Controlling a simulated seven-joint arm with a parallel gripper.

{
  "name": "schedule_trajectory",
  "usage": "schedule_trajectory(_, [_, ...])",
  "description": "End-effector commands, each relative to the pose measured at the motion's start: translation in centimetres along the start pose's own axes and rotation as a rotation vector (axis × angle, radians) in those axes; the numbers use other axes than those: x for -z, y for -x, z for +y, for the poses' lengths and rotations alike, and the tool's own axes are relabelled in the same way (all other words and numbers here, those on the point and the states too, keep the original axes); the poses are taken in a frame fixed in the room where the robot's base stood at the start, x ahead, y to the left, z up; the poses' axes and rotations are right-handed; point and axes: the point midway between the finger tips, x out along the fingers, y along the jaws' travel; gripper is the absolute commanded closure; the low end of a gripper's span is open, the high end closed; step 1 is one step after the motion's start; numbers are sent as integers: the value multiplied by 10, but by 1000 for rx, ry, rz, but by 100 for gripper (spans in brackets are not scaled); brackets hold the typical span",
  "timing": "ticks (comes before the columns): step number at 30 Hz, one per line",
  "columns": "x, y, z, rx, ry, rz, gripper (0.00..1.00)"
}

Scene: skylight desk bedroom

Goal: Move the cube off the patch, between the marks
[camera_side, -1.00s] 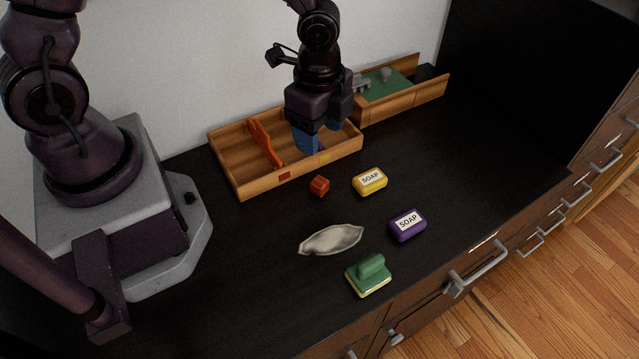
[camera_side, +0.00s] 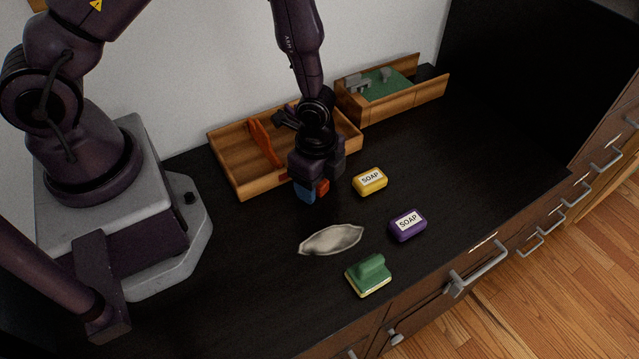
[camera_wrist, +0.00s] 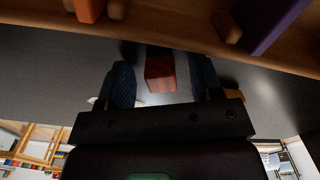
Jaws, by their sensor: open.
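The small red-orange cube (camera_side: 322,187) sits on the black desk top just in front of the wooden tray, partly hidden by my gripper. In the wrist view the cube (camera_wrist: 160,70) is between my two blue fingers. My gripper (camera_side: 312,190) is open, pointing down, with its fingers low beside the cube. The wrist view also shows my gripper (camera_wrist: 163,80) with a finger on each side of it; I cannot tell whether either touches. I cannot make out a patch under the cube or marks on the desk.
The wooden tray (camera_side: 240,190) with an orange piece (camera_side: 265,142) stands behind. The desk's right side is clear.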

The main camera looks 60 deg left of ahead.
Motion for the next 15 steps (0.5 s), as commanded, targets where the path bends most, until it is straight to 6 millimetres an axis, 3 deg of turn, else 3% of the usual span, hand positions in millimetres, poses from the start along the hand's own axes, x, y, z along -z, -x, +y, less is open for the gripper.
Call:
schedule_trajectory(6, [0, -1, 0, 1, 1, 0, 40])
schedule_trajectory(13, [0, 0, 0, 0, 2, 0, 93])
schedule_trajectory(15, [0, 0, 0, 0, 2, 0, 97])
